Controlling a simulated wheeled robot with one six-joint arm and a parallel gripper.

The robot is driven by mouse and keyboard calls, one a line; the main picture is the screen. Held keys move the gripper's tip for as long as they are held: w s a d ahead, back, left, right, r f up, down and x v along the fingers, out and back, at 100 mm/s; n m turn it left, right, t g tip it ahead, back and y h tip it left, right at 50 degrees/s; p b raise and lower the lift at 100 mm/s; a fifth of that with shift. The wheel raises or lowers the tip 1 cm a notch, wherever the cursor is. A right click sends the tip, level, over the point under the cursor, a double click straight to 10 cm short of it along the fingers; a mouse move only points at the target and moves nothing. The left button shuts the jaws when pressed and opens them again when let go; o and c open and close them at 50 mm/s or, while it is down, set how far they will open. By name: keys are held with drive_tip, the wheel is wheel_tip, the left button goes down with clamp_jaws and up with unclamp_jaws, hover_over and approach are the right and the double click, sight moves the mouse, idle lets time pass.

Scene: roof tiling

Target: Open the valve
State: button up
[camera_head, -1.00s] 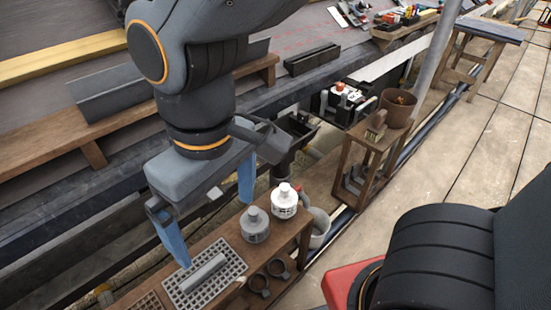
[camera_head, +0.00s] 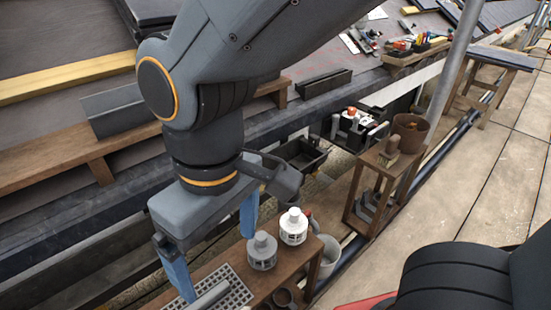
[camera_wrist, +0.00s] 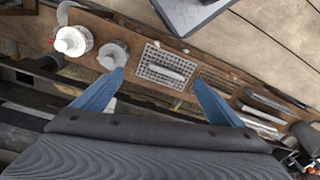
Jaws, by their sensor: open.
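My gripper (camera_head: 218,268) is open and empty, its two blue fingers pointing down above the wooden bench. In the wrist view the gripper (camera_wrist: 159,76) has a wide gap between its fingers. A grey bar lies on a pale grate (camera_head: 238,292) below the left finger; the grate also shows in the wrist view (camera_wrist: 148,58). A grey bottle (camera_head: 262,252) and a white bottle (camera_head: 293,227) stand right of the fingers. A small red part (camera_head: 309,213) shows behind the white bottle, mostly hidden; I cannot tell if it is a valve. No valve is clearly seen.
A small wooden stand (camera_head: 360,195) holds a brush and a brown pot (camera_head: 410,130). A dark gutter trough (camera_head: 300,157) lies behind the bottles. The paved walkway (camera_head: 470,185) at right is largely clear.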

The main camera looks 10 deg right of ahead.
drive_tip(key=shift+r+p, duration=0.4)
drive_tip(key=c, duration=0.7)
drive_tip(key=shift+m+y, duration=0.3)
drive_tip(key=shift+m, duration=0.5)
drive_tip(key=r+p, duration=0.4)
drive_tip(key=r, duration=0.1)
drive_tip(key=shift+d, duration=0.25)
clamp_jaws()
drive_tip(key=shift+d+r+m+p, duration=0.1)
drive_tip(key=shift+r+m+p, duration=0.3)
drive_tip(key=shift+r+p, duration=0.8)
